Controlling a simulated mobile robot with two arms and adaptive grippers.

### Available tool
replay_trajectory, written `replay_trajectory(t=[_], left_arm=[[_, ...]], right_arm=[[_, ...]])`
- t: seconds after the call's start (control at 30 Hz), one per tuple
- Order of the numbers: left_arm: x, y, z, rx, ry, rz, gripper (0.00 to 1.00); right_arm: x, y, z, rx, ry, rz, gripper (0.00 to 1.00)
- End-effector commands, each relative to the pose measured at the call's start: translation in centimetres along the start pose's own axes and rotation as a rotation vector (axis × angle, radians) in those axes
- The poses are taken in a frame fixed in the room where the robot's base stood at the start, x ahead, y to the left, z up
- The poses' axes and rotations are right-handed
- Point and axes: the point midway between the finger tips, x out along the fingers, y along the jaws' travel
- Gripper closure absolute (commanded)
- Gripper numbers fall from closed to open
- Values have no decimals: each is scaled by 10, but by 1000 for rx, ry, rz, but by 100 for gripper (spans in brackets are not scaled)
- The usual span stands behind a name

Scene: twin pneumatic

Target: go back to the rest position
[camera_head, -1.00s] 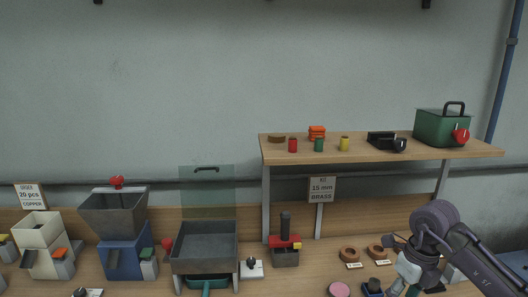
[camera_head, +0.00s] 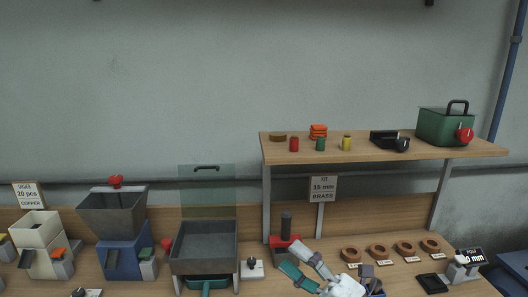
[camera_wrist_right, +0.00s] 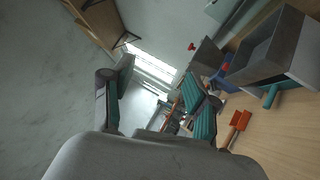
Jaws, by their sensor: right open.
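My right gripper (camera_head: 290,257) shows at the bottom of the head view, right of centre, in front of the black and red press on the workbench. Its two fingers point up and to the left and stand apart, with teal pads. In the right wrist view the gripper (camera_wrist_right: 155,95) is also open, with nothing between its fingers. My left gripper is not in view.
A grey bin (camera_head: 204,246) stands left of the right gripper and the press (camera_head: 285,243) is just behind it. Brown rings (camera_head: 377,252), a black tray (camera_head: 432,283) and a scale (camera_head: 463,268) lie to the right. A wooden shelf (camera_head: 450,153) stands above.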

Motion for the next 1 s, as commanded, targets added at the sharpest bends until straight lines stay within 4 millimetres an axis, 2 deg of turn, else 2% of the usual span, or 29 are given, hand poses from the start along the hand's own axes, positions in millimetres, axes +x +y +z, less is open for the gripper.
replay_trajectory(t=[0.07, 0.17, 0.23, 0.33, 0.4, 0.5, 0.6, 0.8, 1.0], left_arm=[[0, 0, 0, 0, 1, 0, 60], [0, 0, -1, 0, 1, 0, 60], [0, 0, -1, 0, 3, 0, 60], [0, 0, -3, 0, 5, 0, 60], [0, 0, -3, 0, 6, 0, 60], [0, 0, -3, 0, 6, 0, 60], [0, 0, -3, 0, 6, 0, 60], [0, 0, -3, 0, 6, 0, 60], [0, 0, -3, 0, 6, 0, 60]], right_arm=[[-20, 4, 26, 188, -247, 74, 41], [-64, -13, 59, 425, -573, 106, 41], [-104, -38, 72, 596, -802, 86, 41], [-166, -83, 67, 824, -1103, 3, 41], [-206, -112, 49, 963, -1278, -80, 41], [-249, -141, 16, 1116, -1461, -201, 41], [-279, -158, -16, 1225, -1585, -311, 41], [-320, -173, -74, 1381, -1750, -505, 41], [-348, -175, -127, 1500, -1860, -688, 41]])
